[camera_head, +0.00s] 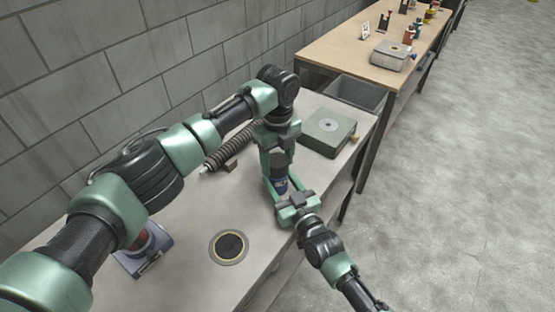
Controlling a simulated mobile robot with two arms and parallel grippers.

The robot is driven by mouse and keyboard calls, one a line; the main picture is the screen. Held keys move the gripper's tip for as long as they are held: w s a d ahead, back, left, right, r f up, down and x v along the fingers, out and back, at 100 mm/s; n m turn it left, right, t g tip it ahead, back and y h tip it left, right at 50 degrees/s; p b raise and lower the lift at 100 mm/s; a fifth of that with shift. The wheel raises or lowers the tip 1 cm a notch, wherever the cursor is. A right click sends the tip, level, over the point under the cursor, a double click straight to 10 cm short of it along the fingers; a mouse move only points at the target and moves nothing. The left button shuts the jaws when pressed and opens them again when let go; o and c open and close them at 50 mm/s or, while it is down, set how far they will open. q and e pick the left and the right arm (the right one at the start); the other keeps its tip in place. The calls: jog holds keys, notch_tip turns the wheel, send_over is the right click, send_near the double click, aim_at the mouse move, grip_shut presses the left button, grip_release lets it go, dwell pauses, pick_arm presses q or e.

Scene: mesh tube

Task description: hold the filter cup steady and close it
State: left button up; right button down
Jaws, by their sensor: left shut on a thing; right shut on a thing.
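The filter cup (281,186) is a small dark blue cup with a pale mark, upright near the middle of the workbench. A dark cap (279,160) sits directly above it, and I cannot tell whether the two are fully joined. My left gripper (278,153) reaches down from above and is shut on the dark cap. My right gripper (284,190) comes in from the lower right and is shut around the cup's body. The fingers hide parts of the cup and cap.
A green box-like device (328,131) stands right of the grippers. A dark ribbed tube (231,147) lies behind left. A round dark-centred disc (229,247) is in the bench front. A blue-grey device (143,256) is partly behind my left arm. A grey bin (357,93) adjoins the bench.

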pick_arm(q)
jog(key=m, duration=0.5)
jog(key=shift+m, duration=0.4)
jog(key=m, duration=0.7)
jog(key=shift+a, duration=0.15)
jog(key=o, duration=1.3)
jog(key=shift+r, duration=2.3)
jog(key=shift+c, duration=0.3)
